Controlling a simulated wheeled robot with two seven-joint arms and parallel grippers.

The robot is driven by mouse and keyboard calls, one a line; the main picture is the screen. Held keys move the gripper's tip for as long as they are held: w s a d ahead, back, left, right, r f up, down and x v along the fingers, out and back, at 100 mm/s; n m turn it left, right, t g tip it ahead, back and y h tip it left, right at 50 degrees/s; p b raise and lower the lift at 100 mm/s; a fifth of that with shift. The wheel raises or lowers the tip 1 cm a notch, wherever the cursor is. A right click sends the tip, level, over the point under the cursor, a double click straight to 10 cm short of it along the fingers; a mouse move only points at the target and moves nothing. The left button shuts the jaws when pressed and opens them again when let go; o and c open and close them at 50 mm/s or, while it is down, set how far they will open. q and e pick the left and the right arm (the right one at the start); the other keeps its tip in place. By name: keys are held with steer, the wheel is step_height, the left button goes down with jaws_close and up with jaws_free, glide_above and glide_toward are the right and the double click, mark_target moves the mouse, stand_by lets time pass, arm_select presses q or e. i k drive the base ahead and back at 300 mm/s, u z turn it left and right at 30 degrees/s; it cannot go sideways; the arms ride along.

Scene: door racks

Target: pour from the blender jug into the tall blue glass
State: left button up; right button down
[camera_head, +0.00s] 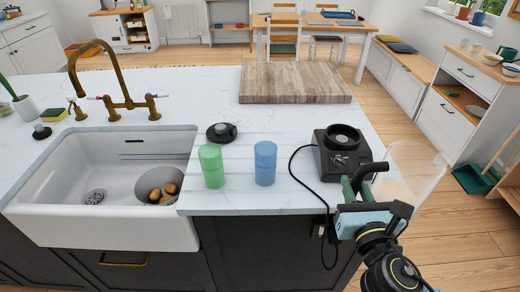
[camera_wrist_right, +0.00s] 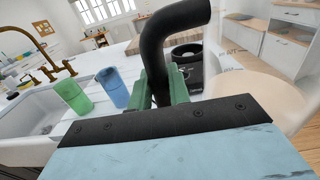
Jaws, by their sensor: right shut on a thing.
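The blender jug (camera_head: 412,172) is clear, with a black handle (camera_head: 372,169), and appears roughly upright beyond the counter's right front corner. My right gripper (camera_head: 352,190) is shut on the handle; in the right wrist view the green fingers (camera_wrist_right: 164,88) close around the black handle (camera_wrist_right: 158,50). My left gripper is not in view.
The black blender base (camera_head: 342,155) stands between the blue glass and the jug, its cord hanging over the front edge. A green glass (camera_head: 211,166) stands left of the blue one, near the sink (camera_head: 110,220). A black round item (camera_head: 221,132) and wooden board (camera_head: 293,82) lie behind.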

mark_target(265, 152)
steer(key=u, duration=2.15)
steer(key=k, duration=1)
steer(key=z, duration=1.55)
steer(key=i, duration=0.5)
